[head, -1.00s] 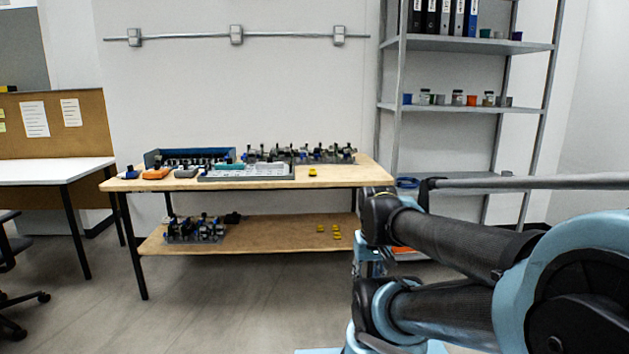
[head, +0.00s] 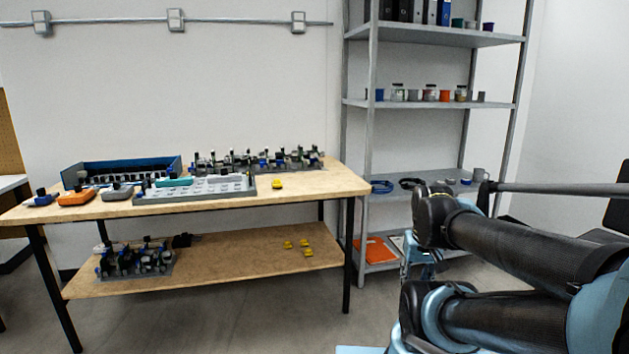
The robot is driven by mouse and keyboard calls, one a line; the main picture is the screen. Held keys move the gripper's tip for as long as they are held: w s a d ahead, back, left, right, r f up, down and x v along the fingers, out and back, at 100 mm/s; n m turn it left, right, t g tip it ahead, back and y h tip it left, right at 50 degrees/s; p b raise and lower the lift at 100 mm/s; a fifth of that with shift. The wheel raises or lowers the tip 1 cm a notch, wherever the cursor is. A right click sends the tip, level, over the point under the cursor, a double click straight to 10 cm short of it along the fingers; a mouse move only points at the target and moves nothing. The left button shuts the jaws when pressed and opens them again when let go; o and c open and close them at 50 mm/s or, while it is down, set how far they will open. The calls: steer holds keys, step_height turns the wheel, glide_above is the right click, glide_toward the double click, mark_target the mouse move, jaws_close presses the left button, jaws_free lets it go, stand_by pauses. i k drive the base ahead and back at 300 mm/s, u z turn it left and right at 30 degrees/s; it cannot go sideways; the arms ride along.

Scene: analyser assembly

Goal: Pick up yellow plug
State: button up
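A small yellow plug (head: 277,184) lies on the wooden table top (head: 330,184), right of the grey tray. Several more yellow plugs (head: 305,244) lie on the table's lower shelf (head: 220,262). My arm reaches in from the right side of the head view, well apart from the table and the plugs. I cannot make out the fingers of my gripper in this view.
On the table stand a grey tray (head: 200,192), a blue bin (head: 120,170), dark assemblies and an orange device (head: 76,198). A metal shelf rack (head: 430,104) stands right of the table. The floor (head: 230,325) in front is clear.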

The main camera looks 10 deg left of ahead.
mark_target(276, 183)
steer(key=u, duration=0.1)
steer(key=i, duration=1.45)
steer(key=u, duration=0.6)
